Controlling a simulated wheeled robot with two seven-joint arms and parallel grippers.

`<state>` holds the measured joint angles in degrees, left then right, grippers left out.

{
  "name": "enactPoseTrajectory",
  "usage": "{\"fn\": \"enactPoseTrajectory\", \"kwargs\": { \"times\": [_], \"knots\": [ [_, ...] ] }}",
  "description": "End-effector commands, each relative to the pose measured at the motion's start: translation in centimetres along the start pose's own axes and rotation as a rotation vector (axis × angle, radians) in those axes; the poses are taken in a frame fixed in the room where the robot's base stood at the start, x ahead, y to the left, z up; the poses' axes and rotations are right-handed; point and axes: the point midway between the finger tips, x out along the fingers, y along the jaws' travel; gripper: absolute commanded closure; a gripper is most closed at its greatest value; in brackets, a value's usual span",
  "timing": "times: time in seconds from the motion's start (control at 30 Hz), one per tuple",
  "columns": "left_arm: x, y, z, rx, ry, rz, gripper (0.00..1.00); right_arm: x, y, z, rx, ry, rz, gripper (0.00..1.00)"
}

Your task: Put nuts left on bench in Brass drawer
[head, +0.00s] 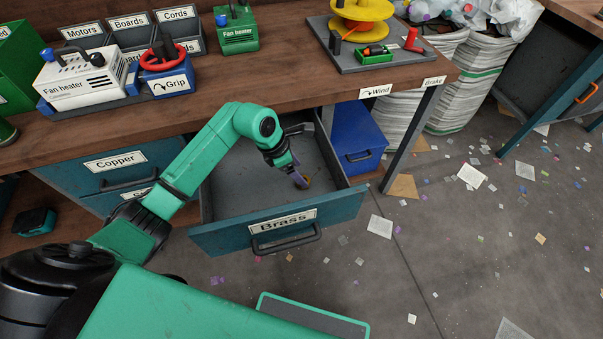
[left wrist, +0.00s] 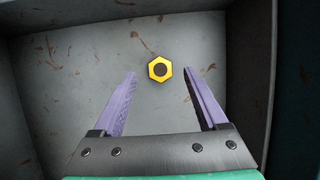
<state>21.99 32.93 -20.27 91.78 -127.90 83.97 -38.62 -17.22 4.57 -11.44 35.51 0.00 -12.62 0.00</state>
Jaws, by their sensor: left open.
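The Brass drawer (head: 278,222) is pulled open below the bench (head: 290,80). Its grey inside also shows in the left wrist view (left wrist: 60,105). A yellow hex nut (left wrist: 160,69) lies on the drawer floor. My right gripper is not in view.
The closed Copper drawer (head: 115,162) is to the left. A blue bin (head: 358,140) is right of the open drawer. Paper scraps litter the floor.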

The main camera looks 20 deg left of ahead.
Motion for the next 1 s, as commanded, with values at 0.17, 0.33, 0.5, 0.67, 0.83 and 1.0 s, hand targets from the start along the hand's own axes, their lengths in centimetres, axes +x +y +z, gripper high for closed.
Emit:
{"fn": "enactPoseTrajectory", "kwargs": {
  "times": [0.17,0.33,0.5,0.67,0.83,1.0],
  "knots": [
    [-5.3,0.1,0.0,0.003,0.001,0.006,0.24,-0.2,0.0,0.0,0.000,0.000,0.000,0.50],
    [-8.5,0.1,-0.1,0.002,0.002,0.003,0.24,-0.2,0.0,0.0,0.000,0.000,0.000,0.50],
    [-9.3,-0.1,0.0,0.001,0.000,-0.001,0.24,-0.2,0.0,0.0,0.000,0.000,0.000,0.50],
    [-9.3,-0.1,0.0,0.001,0.000,-0.001,0.24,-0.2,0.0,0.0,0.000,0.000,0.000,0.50],
    [-9.2,-0.1,0.0,0.001,0.000,-0.001,0.24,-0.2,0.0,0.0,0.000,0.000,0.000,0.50],
    [-10.6,0.0,0.6,0.001,0.000,0.000,0.24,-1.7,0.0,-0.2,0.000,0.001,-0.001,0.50]
  ]
}}
